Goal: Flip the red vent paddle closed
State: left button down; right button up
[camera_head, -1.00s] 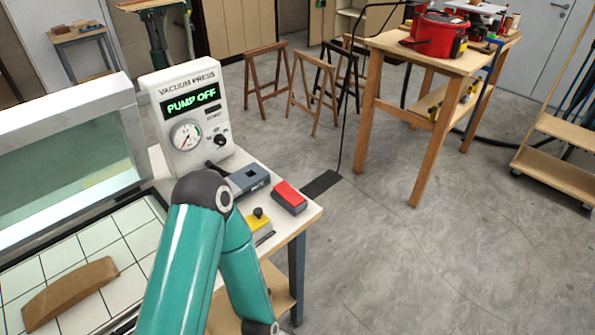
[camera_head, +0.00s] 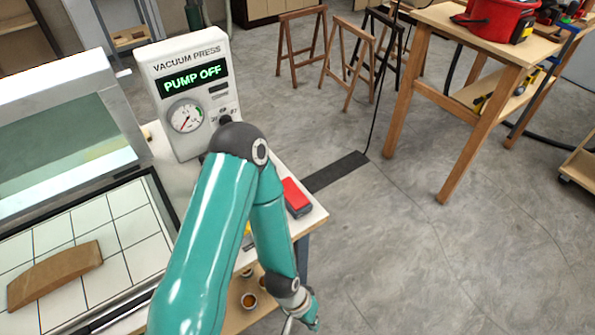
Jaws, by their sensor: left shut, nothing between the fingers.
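The red vent paddle (camera_head: 295,195) sits on a dark grey base near the right edge of the white bench. My left gripper (camera_head: 303,322) shows only in part at the bottom edge of the picture, below and apart from the paddle, past the bench's right edge. It is shut and empty. The vacuum press control box (camera_head: 187,100) stands behind my arm and its display reads "PUMP OFF". Its dial gauge (camera_head: 186,116) is visible. My right gripper is not in view.
A curved wooden piece (camera_head: 55,275) lies on the white gridded press bed (camera_head: 130,225), under the raised lid (camera_head: 70,150). A yellow part beside the paddle is mostly hidden by my arm. Small cups (camera_head: 249,300) stand on the lower shelf.

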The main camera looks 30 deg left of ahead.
pick_arm(q)
jog(key=shift+a, duration=0.2)
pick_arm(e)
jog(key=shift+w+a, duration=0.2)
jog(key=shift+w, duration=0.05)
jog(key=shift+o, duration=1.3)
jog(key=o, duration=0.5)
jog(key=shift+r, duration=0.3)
pick_arm(q)
jog(key=w+a+r+m+t+p, duration=0.2)
jog(key=w+a+r, duration=0.2)
jog(key=r, duration=0.4)
jog(key=w+a+r+m+t+p, duration=0.2)
jog(key=w+a+r, duration=0.2)
jog(key=r, duration=0.4)
jog(key=w+a+r+m+t+p, duration=0.2)
jog(key=w+a+r, duration=0.2)
jog(key=r, duration=0.5)
jog(key=shift+a+r+m+p, duration=0.1)
jog(key=shift+a+m+p, duration=0.2)
jog(key=shift+a, duration=0.05)
jog(key=a+r+t+y+p, duration=0.2)
jog(key=a+r, duration=0.6)
jog(key=r, duration=0.1)
jog(key=shift+s+a+r, duration=0.25)
jog(key=shift+s+a, duration=0.05)
jog(key=shift+s, duration=0.05)
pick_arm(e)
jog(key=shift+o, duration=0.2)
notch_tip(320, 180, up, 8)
